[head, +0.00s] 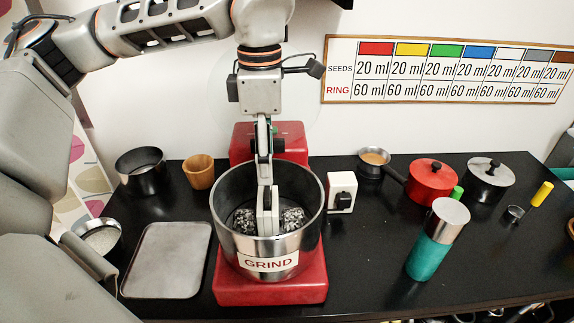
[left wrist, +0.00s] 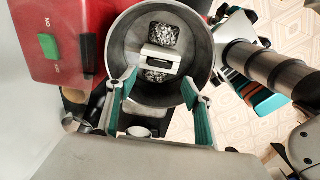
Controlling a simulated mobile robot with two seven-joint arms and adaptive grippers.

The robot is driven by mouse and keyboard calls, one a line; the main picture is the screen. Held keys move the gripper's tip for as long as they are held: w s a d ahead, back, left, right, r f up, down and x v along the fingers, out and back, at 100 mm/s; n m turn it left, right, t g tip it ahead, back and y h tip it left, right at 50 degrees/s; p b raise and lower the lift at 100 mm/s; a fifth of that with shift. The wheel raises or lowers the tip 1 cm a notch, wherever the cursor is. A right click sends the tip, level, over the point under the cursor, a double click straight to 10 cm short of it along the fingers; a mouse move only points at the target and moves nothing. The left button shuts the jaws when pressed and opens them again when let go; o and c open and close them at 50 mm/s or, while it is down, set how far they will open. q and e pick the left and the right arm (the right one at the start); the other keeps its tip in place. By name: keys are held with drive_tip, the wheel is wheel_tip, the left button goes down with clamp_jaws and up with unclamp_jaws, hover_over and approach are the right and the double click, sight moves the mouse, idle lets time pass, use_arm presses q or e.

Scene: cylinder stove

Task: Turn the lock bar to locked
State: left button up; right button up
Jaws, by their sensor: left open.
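The steel grinder drum (head: 222,200), labelled GRIND, stands on a red base (head: 270,290). Inside it a pale bar-like piece (left wrist: 161,60) sits between two speckled stones (left wrist: 163,36); I take it for the lock bar. I cannot tell whether it is locked. My left gripper (head: 264,178) points straight down into the drum. In the left wrist view its teal-padded fingers (left wrist: 160,84) are spread wide, with nothing between them. The bar shows beyond the fingertips, and contact cannot be told. My right gripper is not in view.
A red housing (left wrist: 55,20) with green and dark buttons stands beside the drum. A grey tray (head: 168,260) lies left. A white switch box (head: 342,190), a teal flask (head: 430,255) and a red pot (head: 432,182) stand right. The black counter is clear between tray and drum.

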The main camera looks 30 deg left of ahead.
sight(267, 192)
use_arm(q)
drive_tip(key=shift+w, duration=0.15)
drive_tip(key=f, duration=0.6)
drive_tip(key=shift+s+f, duration=0.15)
drive_tip(key=shift+s, duration=0.15)
drive_tip(key=shift+f, duration=0.6)
drive_tip(key=c, duration=1.1)
